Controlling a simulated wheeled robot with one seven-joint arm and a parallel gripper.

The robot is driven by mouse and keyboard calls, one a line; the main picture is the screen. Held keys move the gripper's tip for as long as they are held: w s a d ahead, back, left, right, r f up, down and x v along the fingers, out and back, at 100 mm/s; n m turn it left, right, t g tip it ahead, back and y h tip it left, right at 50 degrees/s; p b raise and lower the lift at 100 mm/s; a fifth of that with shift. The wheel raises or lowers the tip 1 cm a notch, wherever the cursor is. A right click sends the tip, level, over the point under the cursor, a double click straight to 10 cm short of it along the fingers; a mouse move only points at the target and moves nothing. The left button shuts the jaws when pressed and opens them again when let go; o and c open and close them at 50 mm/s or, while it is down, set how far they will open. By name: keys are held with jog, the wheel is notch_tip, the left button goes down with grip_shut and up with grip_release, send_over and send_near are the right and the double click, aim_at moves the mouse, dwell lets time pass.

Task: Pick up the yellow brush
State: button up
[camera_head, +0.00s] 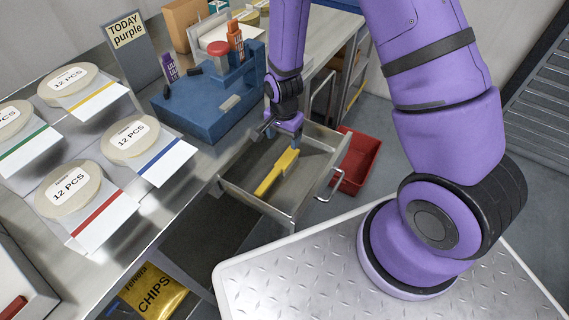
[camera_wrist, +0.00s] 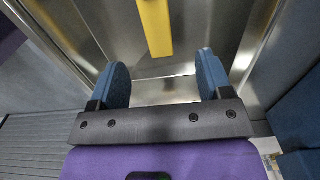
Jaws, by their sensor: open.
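The yellow brush (camera_head: 277,172) lies in an open metal drawer (camera_head: 240,188) below the counter. My gripper (camera_head: 283,122) is above the drawer's far part, over the brush's far end. In the wrist view my gripper (camera_wrist: 164,82) is open and empty, with its two blue fingers apart. The yellow brush (camera_wrist: 155,25) shows there at the top, just ahead of the gap between the fingers and apart from them. Its other end is cut off by the top edge of that view.
A blue machine (camera_head: 215,105) stands on the counter just left of the drawer. A red bin (camera_head: 356,162) is on the floor to the drawer's right. Round labelled stacks (camera_head: 70,188) stand on the counter at left. A yellow chips bag (camera_head: 153,290) is below.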

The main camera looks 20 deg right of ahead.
aim_at(284, 160)
jog(key=shift+s+f, duration=0.15)
jog(key=shift+f, duration=2.8)
jog(key=shift+s+f, duration=0.1)
jog(key=shift+f, duration=2.85)
jog(key=c, duration=1.2)
jog(key=shift+r, duration=0.2)
